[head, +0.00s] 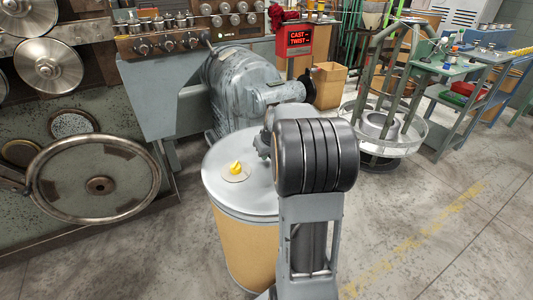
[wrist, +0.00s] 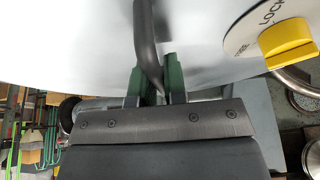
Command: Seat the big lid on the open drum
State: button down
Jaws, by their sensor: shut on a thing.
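The big lid (head: 222,202) is a pale grey disc. In the head view it lies over the top of the tan drum (head: 240,245) and looks about level. I cannot tell whether its rim is fully down all round. It carries a yellow knob (head: 236,168) on a round plate, marked LOCK in the wrist view (wrist: 288,42). My gripper (wrist: 152,82) has green fingers shut on the lid's dark curved handle (wrist: 146,35). In the head view my arm hides the right part of the lid and most of the gripper.
A large grey machine housing (head: 232,90) stands close behind the drum. A big handwheel (head: 95,180) is to the left. A round wire-reel stand (head: 385,140) and green benches (head: 455,75) stand at the right. The floor (head: 440,230) at front right is clear.

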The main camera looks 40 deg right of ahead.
dwell(0.4)
jog(key=c, duration=1.1)
grip_release()
jog(key=shift+o, duration=0.6)
jog(key=shift+f, duration=0.15)
jog(key=o, duration=0.5)
jog(key=shift+c, duration=0.2)
jog(key=shift+r, duration=0.25)
notch_tip(320, 180, up, 12)
jog(key=p, duration=0.9)
jog(key=shift+f, duration=0.15)
